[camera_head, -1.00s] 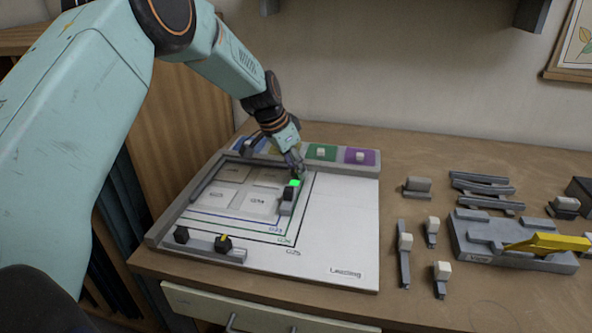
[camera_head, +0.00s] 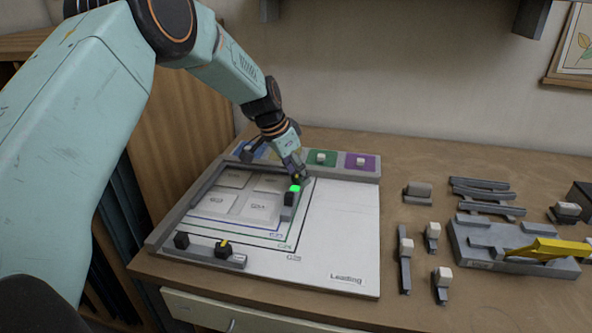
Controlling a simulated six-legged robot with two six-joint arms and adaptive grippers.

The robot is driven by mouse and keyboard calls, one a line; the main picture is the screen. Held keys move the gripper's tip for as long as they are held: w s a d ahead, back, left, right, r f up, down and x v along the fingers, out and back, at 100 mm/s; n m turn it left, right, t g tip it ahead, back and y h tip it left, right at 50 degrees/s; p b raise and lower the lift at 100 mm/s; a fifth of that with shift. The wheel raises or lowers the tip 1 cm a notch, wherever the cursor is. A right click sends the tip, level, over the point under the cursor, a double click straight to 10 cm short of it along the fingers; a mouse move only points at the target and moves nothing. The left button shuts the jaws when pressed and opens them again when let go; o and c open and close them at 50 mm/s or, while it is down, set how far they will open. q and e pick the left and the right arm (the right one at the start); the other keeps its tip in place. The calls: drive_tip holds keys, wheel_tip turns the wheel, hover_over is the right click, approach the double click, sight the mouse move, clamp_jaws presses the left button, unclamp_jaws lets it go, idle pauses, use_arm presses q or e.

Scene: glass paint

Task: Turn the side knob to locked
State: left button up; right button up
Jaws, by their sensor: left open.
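The side knob (camera_head: 289,198) is a small black block with a bright green mark on top. It stands on a short grey bar at the right side of the framed squares on the white board (camera_head: 340,230). My left gripper (camera_head: 298,178) is open, just behind and above the knob, with its fingers pointing down. I cannot tell whether a finger touches the knob. Another black knob (camera_head: 223,248) with a yellow mark sits on the front grey bar, beside a plain black block (camera_head: 181,240). My right gripper is not in view.
Green (camera_head: 322,158) and purple (camera_head: 361,161) pads with white knobs line the board's back edge. Grey rails, small white-topped pieces and a grey block with a yellow handle (camera_head: 550,246) lie at the right. The board's right part is clear.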

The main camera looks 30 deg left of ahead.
use_arm(q)
drive_tip(key=shift+r, duration=0.1)
drive_tip(key=v, duration=1.2)
drive_tip(key=shift+a, duration=0.1)
